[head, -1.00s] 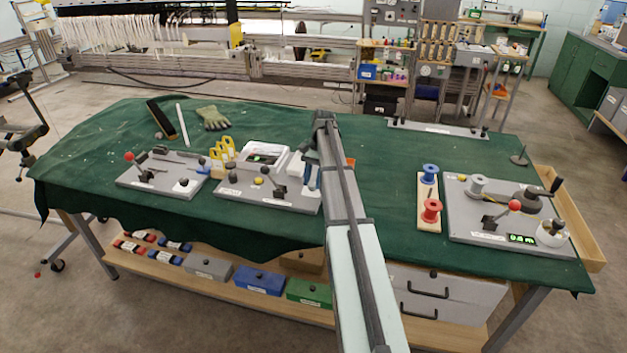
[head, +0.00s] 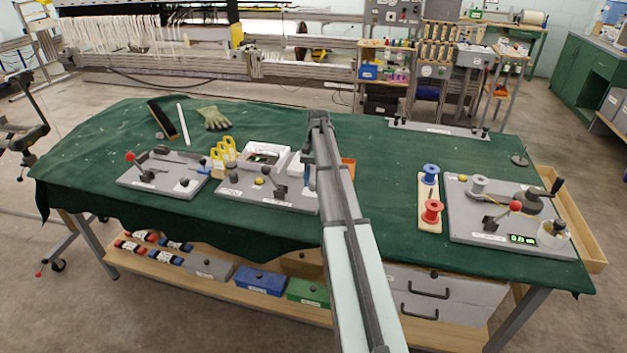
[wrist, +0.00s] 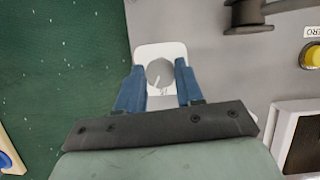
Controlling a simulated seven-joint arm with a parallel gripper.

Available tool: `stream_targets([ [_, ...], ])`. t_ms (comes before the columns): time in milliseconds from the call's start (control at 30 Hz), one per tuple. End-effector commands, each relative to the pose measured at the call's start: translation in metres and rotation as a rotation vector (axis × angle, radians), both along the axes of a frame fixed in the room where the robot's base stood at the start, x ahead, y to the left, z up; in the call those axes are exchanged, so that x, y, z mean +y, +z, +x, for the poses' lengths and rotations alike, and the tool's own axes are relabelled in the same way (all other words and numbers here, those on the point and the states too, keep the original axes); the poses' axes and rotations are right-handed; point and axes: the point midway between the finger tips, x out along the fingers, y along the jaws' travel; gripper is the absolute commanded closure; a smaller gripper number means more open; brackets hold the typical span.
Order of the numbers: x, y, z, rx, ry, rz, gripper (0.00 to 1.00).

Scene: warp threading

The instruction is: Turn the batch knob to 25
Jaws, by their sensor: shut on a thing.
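The knob (wrist: 160,73) is a round grey dial on a white plate (wrist: 158,50) near the edge of a grey board. It has a pale pointer line near its lower side in the wrist view; I cannot read any number on the plate. My gripper (wrist: 160,82) has its blue fingers on either side of the knob and is shut on it. In the head view my arm hides the knob, and only a bit of a blue finger (head: 311,180) shows at the right end of the middle grey board (head: 235,199).
A yellow button (wrist: 313,56) marked ZERO, a dark spool-like post (wrist: 245,15) and a white-framed box (wrist: 297,135) sit right of the knob. Another board (head: 465,225) with a lit display stands at the right.

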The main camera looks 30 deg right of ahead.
Motion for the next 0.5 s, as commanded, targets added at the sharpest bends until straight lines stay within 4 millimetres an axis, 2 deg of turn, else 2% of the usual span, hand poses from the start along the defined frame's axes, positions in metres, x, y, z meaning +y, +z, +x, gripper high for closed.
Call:
stream_targets([
  [33, -0.0005, 0.0, 0.0004, -0.001, -0.001, -0.002, 0.94],
  [67, -0.0005, 0.0, 0.0004, -0.001, -0.001, -0.002, 0.61],
  [100, -0.0005, 0.0, 0.0004, -0.001, -0.001, -0.002, 0.57],
  [300, -0.0002, 0.0, 0.0002, -0.001, -0.001, -0.001, 0.38],
  [500, -0.0001, 0.0, 0.0001, -0.001, -0.001, -0.001, 0.38],
])
